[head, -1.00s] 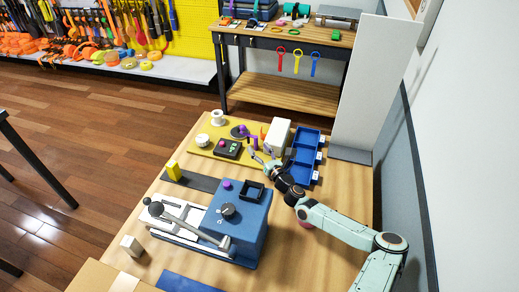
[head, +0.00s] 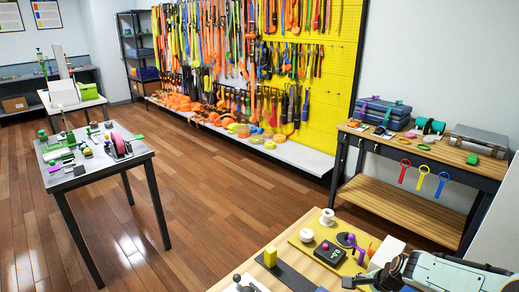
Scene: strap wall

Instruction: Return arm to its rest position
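My mint-green and black arm reaches in from the right at the bottom corner of the head view, over the near workbench (head: 300,222). My gripper (head: 352,283) is at its left end, low at the bottom edge, beside the yellow mat (head: 309,242). The gripper's fingers are small and partly cut off or merged with the dark arm parts, so I cannot tell how far apart they are. I see nothing clearly held in it. Most of the arm is outside the picture.
On the near bench stand a yellow block (head: 270,257), white spools (head: 327,217) and a dark box with buttons (head: 330,252). A wooden bench (head: 425,197) with hanging rings stands behind at right. Another table (head: 130,155) is at left. Wood floor between is clear.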

